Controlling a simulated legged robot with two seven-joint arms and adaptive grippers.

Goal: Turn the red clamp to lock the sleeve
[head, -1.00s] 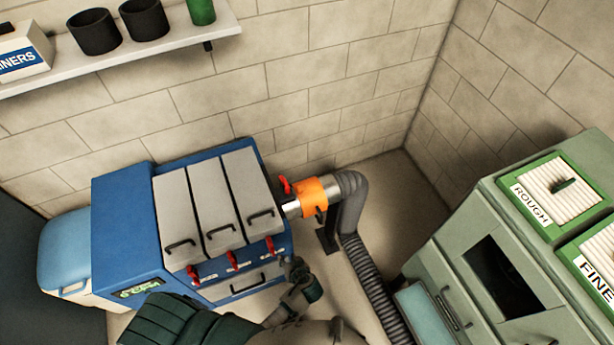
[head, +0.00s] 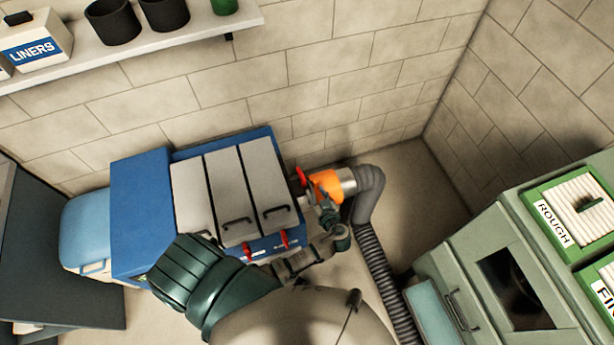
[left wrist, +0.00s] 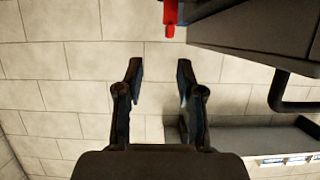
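The red clamp (head: 302,176) stands at the left end of the orange sleeve (head: 325,183), on the pipe between the blue machine (head: 140,215) and the grey hose (head: 369,190). My left gripper (head: 327,208) is just below the sleeve in the head view and hides part of the pipe. In the left wrist view its two fingers (left wrist: 158,68) are apart with only wall between them. A red piece (left wrist: 170,18) shows above the fingers there, apart from them; I cannot tell whether it is the clamp. My right gripper is out of view.
The machine has grey lids with black handles and red latches (head: 283,238) along its front. The hose runs down to the floor. A green cabinet (head: 470,255) stands at the right. A shelf (head: 180,42) crosses the wall above. Bare floor (head: 415,190) lies behind the hose.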

